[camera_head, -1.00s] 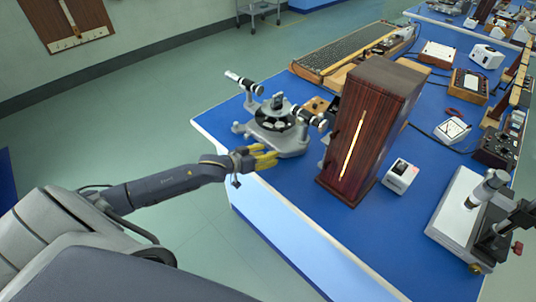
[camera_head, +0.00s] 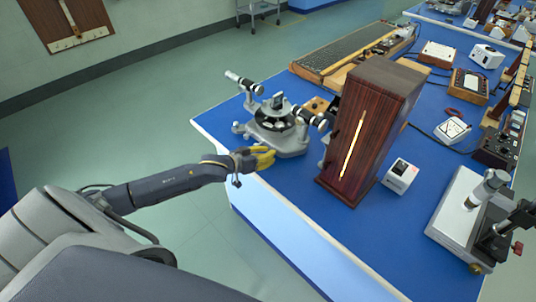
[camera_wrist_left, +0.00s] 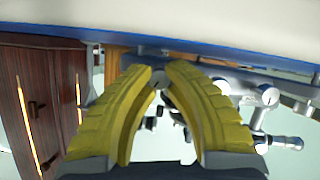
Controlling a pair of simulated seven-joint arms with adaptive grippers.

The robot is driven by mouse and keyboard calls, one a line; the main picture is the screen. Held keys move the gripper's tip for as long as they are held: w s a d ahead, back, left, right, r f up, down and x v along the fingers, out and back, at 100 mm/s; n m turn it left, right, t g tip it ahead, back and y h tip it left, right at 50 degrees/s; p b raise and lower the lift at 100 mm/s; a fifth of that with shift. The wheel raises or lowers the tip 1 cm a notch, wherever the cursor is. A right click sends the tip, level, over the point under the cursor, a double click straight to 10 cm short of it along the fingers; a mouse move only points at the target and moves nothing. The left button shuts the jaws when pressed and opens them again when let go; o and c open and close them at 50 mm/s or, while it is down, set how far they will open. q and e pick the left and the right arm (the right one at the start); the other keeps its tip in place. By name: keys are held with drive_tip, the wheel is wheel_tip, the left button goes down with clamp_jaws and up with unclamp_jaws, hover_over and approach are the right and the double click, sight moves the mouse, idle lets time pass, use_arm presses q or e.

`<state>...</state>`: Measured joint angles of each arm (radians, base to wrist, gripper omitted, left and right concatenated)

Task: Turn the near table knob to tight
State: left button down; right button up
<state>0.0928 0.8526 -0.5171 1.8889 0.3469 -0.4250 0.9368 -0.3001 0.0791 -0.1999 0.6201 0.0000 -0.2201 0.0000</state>
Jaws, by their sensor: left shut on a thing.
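The spectrometer (camera_head: 277,128) is a grey metal instrument with a round dark table and two telescope tubes. It stands at the near left corner of the blue bench (camera_head: 290,185). My left gripper (camera_head: 268,156) has yellow fingers and is at the spectrometer's near side, low by its base. In the left wrist view, the fingers (camera_wrist_left: 160,72) are closed about a small grey knob (camera_wrist_left: 158,79), mostly hidden between the tips. Part of the spectrometer (camera_wrist_left: 232,84) shows to the right of them. No mark of tightness on the knob can be made out. My right gripper is not in view.
A tall dark wooden box (camera_head: 368,125) with a bright slit stands just right of the spectrometer. A small white box (camera_head: 400,176) and a microscope-like instrument (camera_head: 468,215) are further right. The floor left of the bench is clear.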

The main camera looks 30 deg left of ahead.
use_arm(q)
drive_tip(key=shift+r, duration=0.1)
idle(0.3)
drive_tip(key=shift+d+m+y, duration=0.1)
drive_tip(key=shift+m+y, duration=0.5)
drive_tip(key=shift+m, duration=0.4)
drive_tip(key=shift+r+m+t+y, duration=0.1)
drive_tip(key=shift+m+t+y, duration=0.4)
drive_tip(key=shift+m+y, duration=0.65)
drive_tip(key=shift+m, duration=0.25)
drive_tip(key=c, duration=1.3)
unclamp_jaws()
drive_tip(key=shift+o, duration=0.2)
drive_tip(key=shift+s, duration=0.1)
drive_tip(key=shift+s, duration=0.6)
drive_tip(key=v, duration=1)
drive_tip(key=shift+s+r, duration=0.2)
drive_tip(key=shift+s, duration=0.1)
